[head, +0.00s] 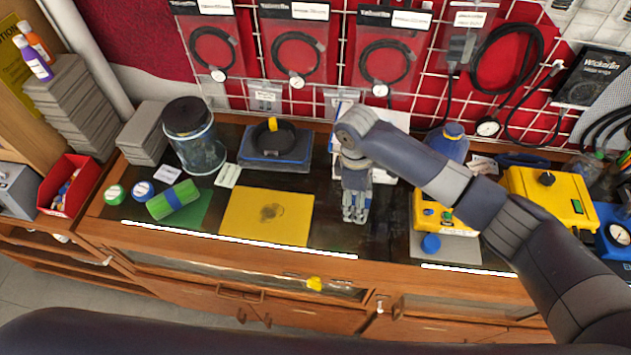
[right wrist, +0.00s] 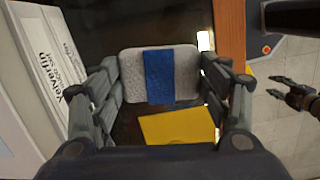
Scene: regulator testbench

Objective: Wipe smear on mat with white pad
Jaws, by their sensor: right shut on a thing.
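The yellow mat (head: 240,225) lies flat on the dark bench, with a dark grey smear (head: 271,212) near its middle. My right gripper (head: 356,217) is right of the mat, above the bench, pointing down. In the right wrist view it is shut on the white pad (right wrist: 130,75), which has a blue band around its middle. The pad is hidden in the head view. The mat (right wrist: 178,128) shows partly beyond the pad, apart from it. My left gripper (right wrist: 281,89) shows at the right wrist view's right edge, fingers apart and empty.
Yellow devices (head: 555,190) stand to the right.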

